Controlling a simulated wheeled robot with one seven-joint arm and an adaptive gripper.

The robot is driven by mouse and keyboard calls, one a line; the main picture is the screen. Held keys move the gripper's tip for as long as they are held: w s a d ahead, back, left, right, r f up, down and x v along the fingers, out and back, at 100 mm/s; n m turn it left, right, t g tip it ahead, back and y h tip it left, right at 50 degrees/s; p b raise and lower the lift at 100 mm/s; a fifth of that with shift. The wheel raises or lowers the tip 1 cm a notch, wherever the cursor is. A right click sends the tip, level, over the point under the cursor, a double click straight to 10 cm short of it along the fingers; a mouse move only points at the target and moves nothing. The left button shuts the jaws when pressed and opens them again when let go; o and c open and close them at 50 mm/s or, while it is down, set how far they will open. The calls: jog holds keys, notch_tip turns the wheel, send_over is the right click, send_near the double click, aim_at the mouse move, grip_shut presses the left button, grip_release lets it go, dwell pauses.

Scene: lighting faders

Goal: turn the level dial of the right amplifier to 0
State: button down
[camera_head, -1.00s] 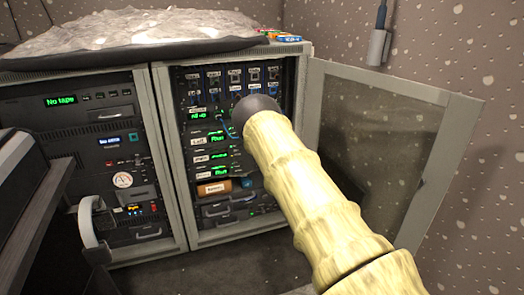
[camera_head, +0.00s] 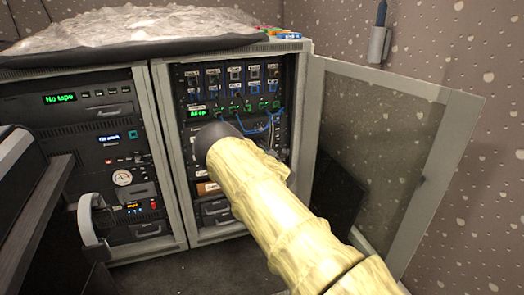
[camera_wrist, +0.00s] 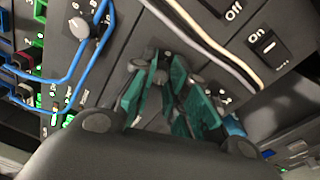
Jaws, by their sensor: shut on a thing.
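In the wrist view my gripper (camera_wrist: 172,68) has its teal fingers closed together against a dark grey amplifier panel (camera_wrist: 130,50). They are shut on a dial, which the fingers mostly hide; its pointer cannot be read. A second grey dial (camera_wrist: 80,27) with scale marks sits at the upper left, apart from the fingers. In the head view my arm covers the gripper and the amplifier fronts in the right rack cabinet (camera_head: 181,170).
Blue cables (camera_wrist: 62,78) loop across the panel left of my fingers, and pale cables (camera_wrist: 205,40) cross above them. The glass cabinet door (camera_head: 385,140) stands open to the right. The left cabinet (camera_head: 70,125) holds other equipment.

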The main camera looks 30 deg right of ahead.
jog(key=shift+s+d+n, duration=0.1)
jog(key=shift+d+n, duration=0.1)
jog(key=shift+n, duration=0.4)
jog(key=shift+s+d+n, duration=0.1)
jog(key=shift+d+n, duration=0.05)
jog(key=shift+n, duration=0.45)
jog(key=shift+d, duration=0.1)
jog(key=c, duration=1.3)
grip_release()
jog(key=shift+s+d, duration=0.1)
jog(key=shift+d, duration=0.05)
jog(key=shift+c, duration=0.2)
jog(key=s+a, duration=0.3)
jog(key=s, duration=0.8)
jog(key=shift+s, duration=0.15)
jog(key=shift+f, duration=0.1)
